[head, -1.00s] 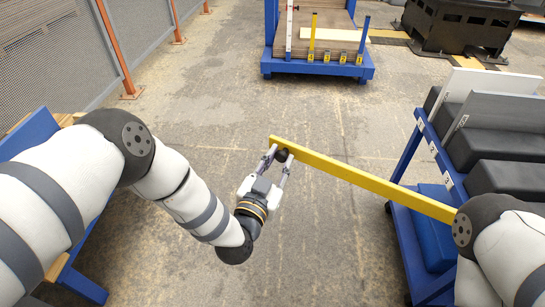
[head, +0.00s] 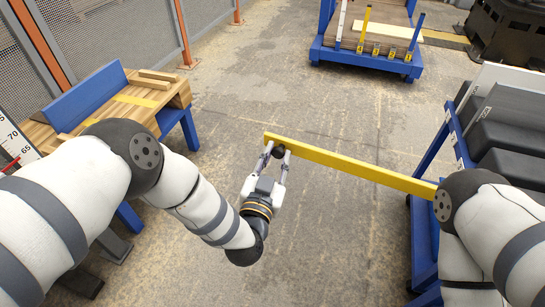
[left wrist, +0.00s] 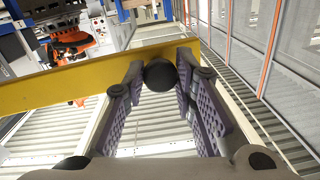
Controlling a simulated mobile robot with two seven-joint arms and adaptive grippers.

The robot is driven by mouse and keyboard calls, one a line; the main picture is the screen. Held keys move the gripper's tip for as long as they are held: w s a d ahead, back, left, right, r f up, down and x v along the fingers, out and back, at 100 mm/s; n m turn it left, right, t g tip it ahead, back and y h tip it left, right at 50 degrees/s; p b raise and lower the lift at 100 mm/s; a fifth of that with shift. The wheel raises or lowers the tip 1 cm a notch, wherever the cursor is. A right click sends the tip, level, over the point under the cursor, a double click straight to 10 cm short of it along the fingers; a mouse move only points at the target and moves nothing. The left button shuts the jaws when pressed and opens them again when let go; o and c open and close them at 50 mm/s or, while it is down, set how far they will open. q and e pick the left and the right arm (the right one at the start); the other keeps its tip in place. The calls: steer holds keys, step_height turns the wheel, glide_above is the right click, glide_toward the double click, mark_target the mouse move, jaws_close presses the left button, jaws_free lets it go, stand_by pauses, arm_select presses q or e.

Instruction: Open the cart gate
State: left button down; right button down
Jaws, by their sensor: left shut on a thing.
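The cart gate is a long yellow bar (head: 350,165), reaching from the middle of the head view to the blue cart (head: 424,215) on the right. It stands swung out away from the cart's side over the open floor. A round black knob (left wrist: 160,75) sits near its free end. My left gripper (head: 277,153) is shut on this knob, with one finger on each side. The bar also crosses the left wrist view (left wrist: 60,88). My right arm covers the bar's cart end, so its hinge is hidden. My right gripper is out of view.
The cart holds black blocks (head: 505,143) and upright grey boards. A wooden bench (head: 172,95) with blue parts stands at left beside a mesh fence (head: 90,30). Another blue cart (head: 365,60) with posts stands at the back. The floor (head: 320,230) around the bar is clear.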

arm_select(q)
steer(key=shift+s+r, duration=0.1)
stand_by(0.3)
steer(key=c, duration=1.3)
jaws_free()
steer(key=v, duration=1.2)
